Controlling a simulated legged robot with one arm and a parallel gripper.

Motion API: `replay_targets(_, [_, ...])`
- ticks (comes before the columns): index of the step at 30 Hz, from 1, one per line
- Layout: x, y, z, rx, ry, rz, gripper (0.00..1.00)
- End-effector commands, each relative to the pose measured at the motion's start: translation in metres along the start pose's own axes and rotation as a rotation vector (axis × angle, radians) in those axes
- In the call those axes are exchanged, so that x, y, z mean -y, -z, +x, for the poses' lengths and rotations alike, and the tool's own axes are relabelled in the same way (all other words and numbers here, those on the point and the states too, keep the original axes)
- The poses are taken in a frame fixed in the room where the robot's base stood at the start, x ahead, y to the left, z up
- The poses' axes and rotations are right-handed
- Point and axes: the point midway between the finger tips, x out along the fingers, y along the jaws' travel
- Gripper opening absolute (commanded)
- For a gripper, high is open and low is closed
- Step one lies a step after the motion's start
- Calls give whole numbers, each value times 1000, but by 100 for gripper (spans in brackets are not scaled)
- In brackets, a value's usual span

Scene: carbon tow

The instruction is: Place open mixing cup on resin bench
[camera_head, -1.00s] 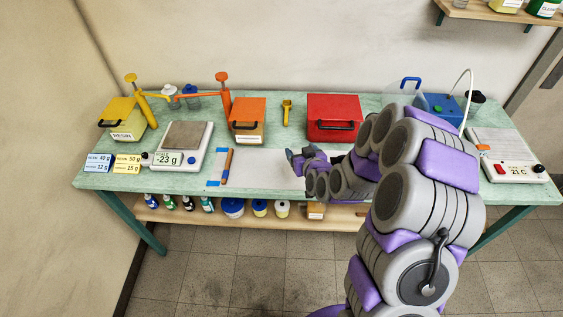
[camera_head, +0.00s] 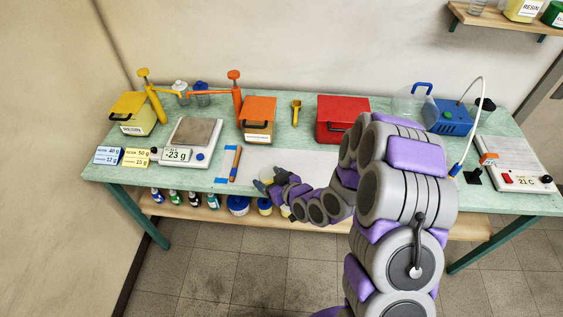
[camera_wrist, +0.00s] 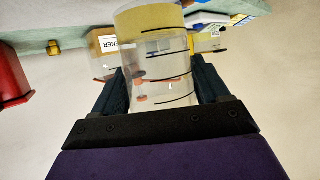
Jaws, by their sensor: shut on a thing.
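The mixing cup (camera_wrist: 158,62) is clear, with black graduation lines and a yellow band at the top of the wrist view. My gripper (camera_wrist: 160,88) is shut on it, with dark fingers on either side of its wall. In the head view my gripper (camera_head: 265,187) is at the front edge of the resin bench, by the white sheet; the cup is too small to make out clearly there. The resin bench (camera_head: 285,143) has a pale green top. I cannot tell the cup's height over it.
A scale (camera_head: 193,132) reading -23 g, a yellow resin box (camera_head: 133,117), an orange box (camera_head: 257,121) and a red box (camera_head: 335,118) stand on the bench. A brush (camera_head: 235,162) lies left of my gripper. A hotplate (camera_head: 515,165) stands at right.

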Motion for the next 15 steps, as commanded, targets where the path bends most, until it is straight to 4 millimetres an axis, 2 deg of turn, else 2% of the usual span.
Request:
replay_targets(5, [-9,-3,2,-2,-5,-2,38])
replay_targets(15, [-61,10,34,-6,-8,2,38])
